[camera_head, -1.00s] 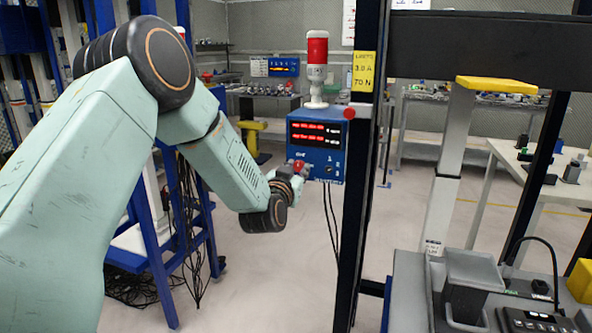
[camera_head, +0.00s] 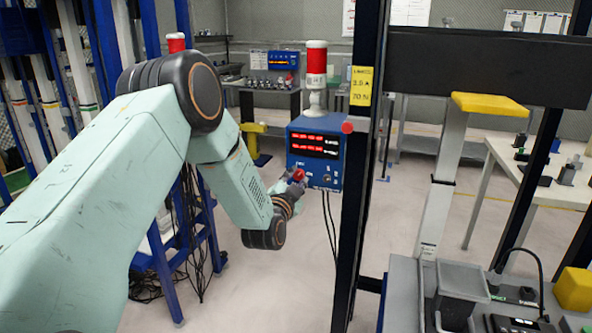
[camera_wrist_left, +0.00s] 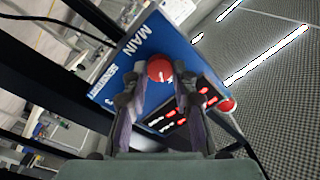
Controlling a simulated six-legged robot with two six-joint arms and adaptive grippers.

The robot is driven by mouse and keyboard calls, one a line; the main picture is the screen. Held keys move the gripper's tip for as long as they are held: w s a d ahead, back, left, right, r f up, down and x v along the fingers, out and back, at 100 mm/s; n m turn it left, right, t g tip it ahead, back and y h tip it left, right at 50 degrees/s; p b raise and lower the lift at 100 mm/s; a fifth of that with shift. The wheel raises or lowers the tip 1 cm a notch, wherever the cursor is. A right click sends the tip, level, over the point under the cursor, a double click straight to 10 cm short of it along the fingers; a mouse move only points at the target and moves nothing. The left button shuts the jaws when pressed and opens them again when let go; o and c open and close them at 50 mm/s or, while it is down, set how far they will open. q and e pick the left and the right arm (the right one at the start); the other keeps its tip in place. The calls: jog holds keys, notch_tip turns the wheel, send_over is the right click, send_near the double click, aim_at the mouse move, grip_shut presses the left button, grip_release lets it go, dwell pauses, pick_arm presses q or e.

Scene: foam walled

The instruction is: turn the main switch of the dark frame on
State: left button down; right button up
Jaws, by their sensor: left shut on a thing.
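The blue control box (camera_head: 314,172) with red lit displays hangs on the left side of the dark frame's upright (camera_head: 360,180). Its main switch is a round red knob (camera_head: 298,174) at the box's lower left. In the left wrist view the red knob (camera_wrist_left: 160,68) sits below the word MAIN on the blue panel (camera_wrist_left: 118,75). My left gripper (camera_head: 292,187) is at the knob. In the wrist view its two fingers (camera_wrist_left: 158,84) are shut on the knob, one on each side. The knob's base is hidden. My right gripper is not in view.
A red and white signal lamp (camera_head: 316,75) stands on the box. A yellow label (camera_head: 361,86) is on the upright. Cables hang below the box. A grey bench with a bin (camera_head: 462,280) is at lower right, and a blue rack stands at left. The floor between is clear.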

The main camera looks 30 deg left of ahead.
pick_arm(q)
jog(key=m+p, duration=0.2)
jog(key=m, duration=0.1)
jog(key=m+p, duration=0.2)
jog(key=shift+a+r+m, duration=0.1)
jog(key=shift+r+m, duration=0.1)
jog(key=shift+m, duration=0.2)
jog(key=m+p, duration=0.3)
jog(key=m, duration=0.2)
jog(key=shift+t+p, duration=0.3)
jog(key=shift+p, duration=0.05)
jog(key=shift+w+a+m, duration=0.1)
jog(key=shift+m, duration=0.3)
jog(key=c, duration=1.5)
grip_release()
jog(key=o, duration=0.4)
jog(key=shift+f, duration=0.2)
jog(key=shift+o, duration=0.2)
jog(key=shift+h, duration=0.3)
jog(key=v, duration=1.2)
